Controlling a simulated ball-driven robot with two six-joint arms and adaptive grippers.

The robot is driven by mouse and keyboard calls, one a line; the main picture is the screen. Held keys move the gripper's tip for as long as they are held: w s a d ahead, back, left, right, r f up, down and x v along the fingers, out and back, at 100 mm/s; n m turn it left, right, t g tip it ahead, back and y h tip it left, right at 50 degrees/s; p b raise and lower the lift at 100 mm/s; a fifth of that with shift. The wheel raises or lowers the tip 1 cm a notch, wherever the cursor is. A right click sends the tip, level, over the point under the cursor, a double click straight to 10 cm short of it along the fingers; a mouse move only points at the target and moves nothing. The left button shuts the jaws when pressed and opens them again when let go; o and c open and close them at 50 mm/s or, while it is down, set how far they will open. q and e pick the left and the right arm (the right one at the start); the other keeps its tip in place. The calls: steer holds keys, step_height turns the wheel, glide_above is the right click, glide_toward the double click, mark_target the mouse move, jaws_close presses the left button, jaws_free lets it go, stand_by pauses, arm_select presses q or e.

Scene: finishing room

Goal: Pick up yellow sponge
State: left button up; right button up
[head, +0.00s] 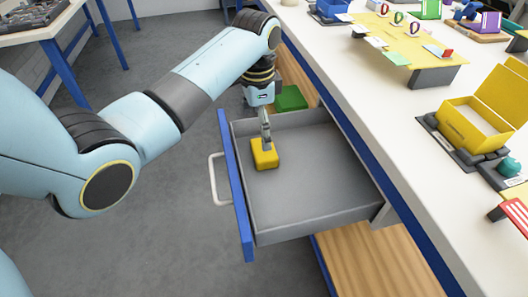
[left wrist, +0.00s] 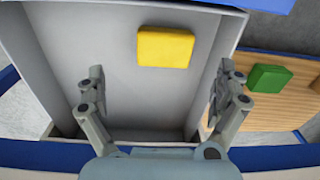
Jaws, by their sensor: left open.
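The yellow sponge (head: 264,154) lies on the floor of the open grey drawer (head: 310,190), near its far left corner in the head view. In the left wrist view the sponge (left wrist: 165,46) lies ahead of the fingers, with clear drawer floor around it. My left gripper (head: 265,134) points down over the drawer, and in the head view its tip overlaps the sponge. In the left wrist view its two fingers (left wrist: 158,92) are spread wide with nothing between them. My right gripper is not in view.
The drawer has grey walls and a blue front with a pale handle (head: 214,180). A green block (head: 291,98) lies on a wooden shelf beyond the drawer. The white worktop (head: 385,110) above holds a yellow box (head: 468,125) and several small items.

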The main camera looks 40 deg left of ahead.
mark_target(264, 153)
arm_select(q)
steer(key=shift+w+a+r, duration=0.1)
steer(key=shift+w+r, duration=0.1)
steer(key=shift+w, duration=0.55)
steer(key=shift+w+f, duration=0.15)
steer(key=shift+f, duration=0.15)
steer(key=shift+m, duration=0.3)
step_height(264, 153, down, 10)
steer(key=shift+r+b, duration=0.1)
steer(key=shift+b, duration=1.05)
steer(key=c, duration=0.6)
